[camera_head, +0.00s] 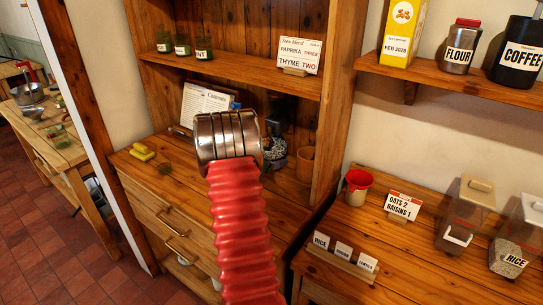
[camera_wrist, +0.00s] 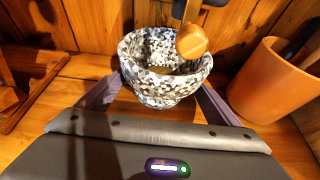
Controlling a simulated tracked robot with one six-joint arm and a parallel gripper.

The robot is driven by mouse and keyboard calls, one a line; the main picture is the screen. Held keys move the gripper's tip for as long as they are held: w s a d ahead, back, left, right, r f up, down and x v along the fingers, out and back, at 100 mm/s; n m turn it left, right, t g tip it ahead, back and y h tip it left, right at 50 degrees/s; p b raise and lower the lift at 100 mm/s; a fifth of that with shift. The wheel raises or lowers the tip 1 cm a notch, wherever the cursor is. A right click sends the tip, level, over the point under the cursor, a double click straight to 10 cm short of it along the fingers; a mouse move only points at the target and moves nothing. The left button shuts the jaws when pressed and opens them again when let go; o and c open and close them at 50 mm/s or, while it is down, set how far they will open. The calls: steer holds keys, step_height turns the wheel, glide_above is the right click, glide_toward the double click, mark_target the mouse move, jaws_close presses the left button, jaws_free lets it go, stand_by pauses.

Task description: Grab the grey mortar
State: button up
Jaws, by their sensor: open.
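The grey mortar (camera_wrist: 155,95) is a bowl speckled in black, white and grey. It stands upright on the wooden surface in the wrist view. A round wooden end (camera_wrist: 192,41) hangs over its rim from a dark piece; I cannot tell what it belongs to. My gripper (camera_wrist: 160,88) is open, with one finger at each side of the mortar's lower part. I cannot tell whether the fingers touch it. In the head view the mortar (camera_head: 275,150) shows just right of my metal wrist, partly hidden by it.
An orange cup (camera_wrist: 278,82) holding utensils stands close right of the mortar. A wooden stand (camera_wrist: 25,80) is at the left, and a plank wall rises behind. A shelf (camera_head: 235,78) runs above.

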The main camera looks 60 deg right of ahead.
steer(key=shift+c, duration=0.4)
steer(key=c, duration=1.8)
steer(key=shift+w+r, duration=0.1)
steer(key=shift+r, duration=0.1)
steer(key=shift+c, duration=0.6)
steer(key=shift+r, duration=0.1)
